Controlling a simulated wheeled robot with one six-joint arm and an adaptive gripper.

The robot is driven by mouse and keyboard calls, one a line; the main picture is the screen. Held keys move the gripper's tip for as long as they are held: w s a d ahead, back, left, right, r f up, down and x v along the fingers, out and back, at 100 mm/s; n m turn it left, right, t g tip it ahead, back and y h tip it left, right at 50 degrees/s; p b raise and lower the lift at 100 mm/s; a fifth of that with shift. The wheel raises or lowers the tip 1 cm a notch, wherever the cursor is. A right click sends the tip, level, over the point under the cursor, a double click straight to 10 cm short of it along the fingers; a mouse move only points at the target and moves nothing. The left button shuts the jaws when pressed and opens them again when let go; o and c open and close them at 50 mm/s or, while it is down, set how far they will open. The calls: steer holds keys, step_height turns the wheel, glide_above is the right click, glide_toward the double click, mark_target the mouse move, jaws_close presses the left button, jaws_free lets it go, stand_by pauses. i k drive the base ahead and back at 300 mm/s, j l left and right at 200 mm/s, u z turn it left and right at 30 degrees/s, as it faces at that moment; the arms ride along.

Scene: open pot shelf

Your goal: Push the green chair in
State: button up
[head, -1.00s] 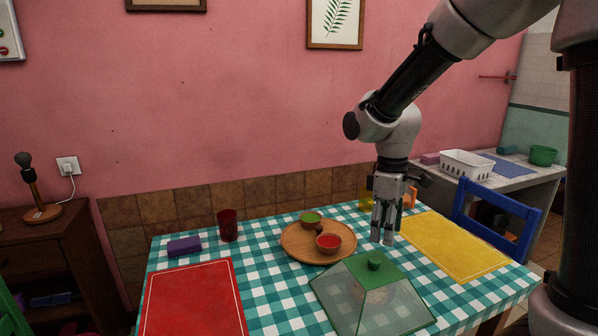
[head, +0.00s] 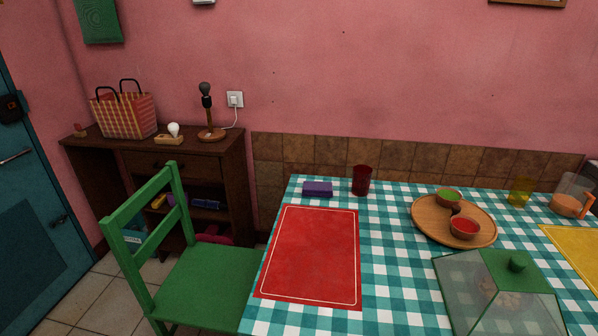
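The green chair (head: 203,284) stands at the left end of the table. Its slatted backrest (head: 146,217) is on the far left side, away from the table, and its seat reaches to the table's left edge; I cannot tell how far it goes under the cloth. Its lower legs are cut off by the picture's bottom edge. The table (head: 393,268) wears a green and white checked cloth. My gripper is not in the head view now.
A red placemat (head: 312,256), purple block (head: 317,189), dark red cup (head: 361,180), round wooden tray (head: 425,226) and glass cover (head: 490,290) are on the table. A dark wooden cabinet (head: 222,162) stands behind the chair. Tiled floor (head: 105,300) shows left of the chair.

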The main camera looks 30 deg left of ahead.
mark_target(208, 288)
steer(key=k+j+u, duration=0.3)
steer(key=j, duration=1.8)
steer(key=i+j+u, duration=0.15)
steer(key=j+u, duration=0.15)
steer(key=j, duration=1.75)
steer(key=i, duration=0.15)
steer(key=l, duration=0.05)
